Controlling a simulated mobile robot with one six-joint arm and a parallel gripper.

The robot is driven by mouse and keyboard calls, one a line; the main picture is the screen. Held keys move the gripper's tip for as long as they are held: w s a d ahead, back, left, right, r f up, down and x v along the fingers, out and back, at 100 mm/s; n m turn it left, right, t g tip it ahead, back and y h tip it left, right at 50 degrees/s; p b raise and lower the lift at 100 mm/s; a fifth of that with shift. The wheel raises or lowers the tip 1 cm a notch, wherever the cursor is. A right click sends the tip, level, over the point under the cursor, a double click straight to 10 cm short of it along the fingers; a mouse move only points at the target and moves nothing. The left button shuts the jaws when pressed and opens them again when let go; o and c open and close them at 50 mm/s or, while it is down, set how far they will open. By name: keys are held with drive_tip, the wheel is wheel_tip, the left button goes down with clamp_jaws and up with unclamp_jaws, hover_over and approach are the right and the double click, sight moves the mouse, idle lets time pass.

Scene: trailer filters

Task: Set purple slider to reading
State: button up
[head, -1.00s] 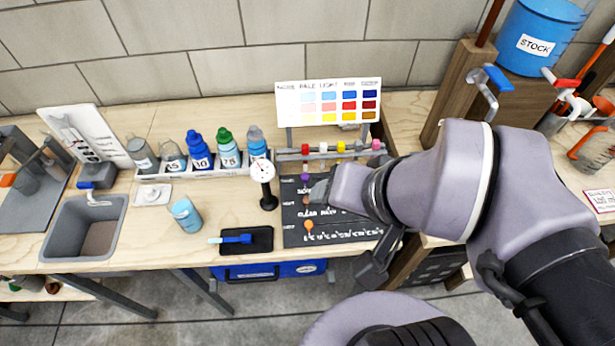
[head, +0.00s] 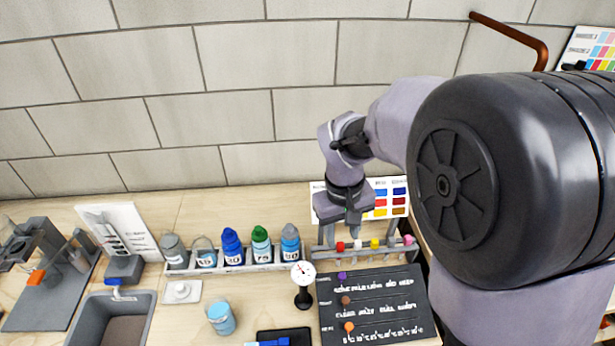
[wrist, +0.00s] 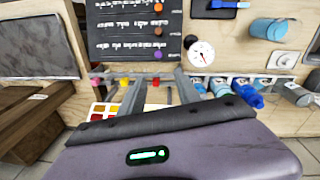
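The purple slider (head: 341,275) sits at the left end of the top row of the dark board (head: 390,305). It also shows in the wrist view (wrist: 157,54), in the row nearest my gripper. A brown slider (head: 346,300) and an orange slider (head: 349,327) sit on the rows below. A round white dial gauge (head: 303,272) on a black stand is left of the board; its reading is too small to tell. My gripper (wrist: 158,88) is open and empty, fingers apart. In the head view it hangs by the colour chart, behind the board.
A rack (head: 370,251) with red, white, yellow and pink pieces lies between the board and the colour chart (head: 391,197). Several bottles stand in a tray (head: 236,268) on the left.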

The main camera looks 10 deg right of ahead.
sight(342, 274)
drive_tip(key=f+b, duration=0.2)
drive_tip(key=f, duration=0.4)
drive_tip(key=d+f+b, duration=0.1)
drive_tip(key=f+b, duration=0.1)
drive_tip(key=f, duration=0.4)
drive_tip(key=w+f+b, duration=0.1)
drive_tip(key=f+b, duration=0.1)
drive_tip(key=f, duration=0.4)
drive_tip(key=shift+d+f, duration=0.35)
drive_tip(key=shift+f, duration=0.05)
drive_tip(key=shift+c, duration=0.3)
clamp_jaws()
drive_tip(key=shift+w, duration=0.1)
